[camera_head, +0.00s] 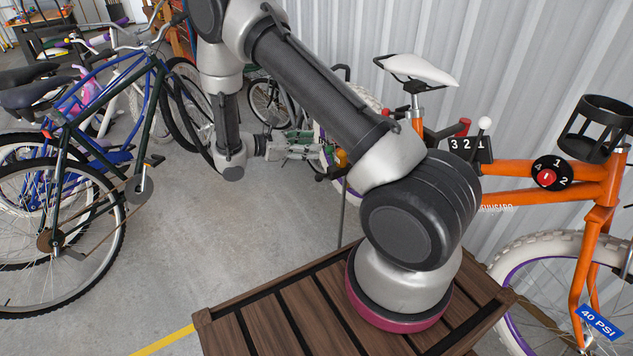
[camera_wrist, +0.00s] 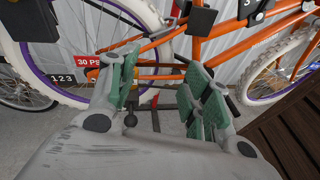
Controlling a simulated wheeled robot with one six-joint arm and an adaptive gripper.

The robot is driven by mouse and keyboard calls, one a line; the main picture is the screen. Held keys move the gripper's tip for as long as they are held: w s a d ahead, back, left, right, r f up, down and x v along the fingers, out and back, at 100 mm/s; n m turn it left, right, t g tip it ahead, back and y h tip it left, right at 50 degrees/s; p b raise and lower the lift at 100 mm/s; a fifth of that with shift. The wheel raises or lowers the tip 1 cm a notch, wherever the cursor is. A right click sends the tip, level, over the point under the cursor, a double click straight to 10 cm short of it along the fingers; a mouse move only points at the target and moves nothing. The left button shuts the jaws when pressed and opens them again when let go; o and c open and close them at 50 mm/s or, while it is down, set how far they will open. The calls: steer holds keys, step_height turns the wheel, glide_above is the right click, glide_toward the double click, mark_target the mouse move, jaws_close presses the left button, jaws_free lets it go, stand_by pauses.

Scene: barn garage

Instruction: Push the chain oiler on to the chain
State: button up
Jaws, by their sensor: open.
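The orange bicycle (camera_head: 500,181) stands along the corrugated wall; its lower frame and rear wheel also show in the wrist view (camera_wrist: 225,42). A thin dark line along the lower orange tubes may be its chain, but it is too small to tell. My gripper (camera_head: 318,148) is left of my forearm, pointing right towards the bicycle's rear part. In the wrist view its green-padded fingers (camera_wrist: 163,65) are spread apart with nothing held between them. I cannot make out the chain oiler for certain; a small orange-yellow thing (camera_head: 341,158) shows just beyond the fingertips.
A wooden slatted table (camera_head: 262,317) lies below my arm and shows at right in the wrist view. Several bicycles (camera_head: 75,185) stand at left. A red 30 PSI tag (camera_wrist: 88,61) hangs by the rear wheel. Free concrete floor (camera_head: 215,240) lies between.

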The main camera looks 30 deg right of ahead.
mark_target(317, 180)
steer(key=a+f+n+t+h, duration=0.25)
steer(key=f+n+t, duration=0.4)
steer(key=f, duration=1.05)
steer(key=shift+n+g, duration=0.35)
steer(key=shift+n, duration=0.2)
steer(key=x, duration=0.6)
steer(key=shift+w+d+f, duration=0.2)
steer(key=shift+w+d, duration=0.1)
steer(key=shift+w, duration=0.2)
steer(key=shift+c, duration=0.2)
jaws_close()
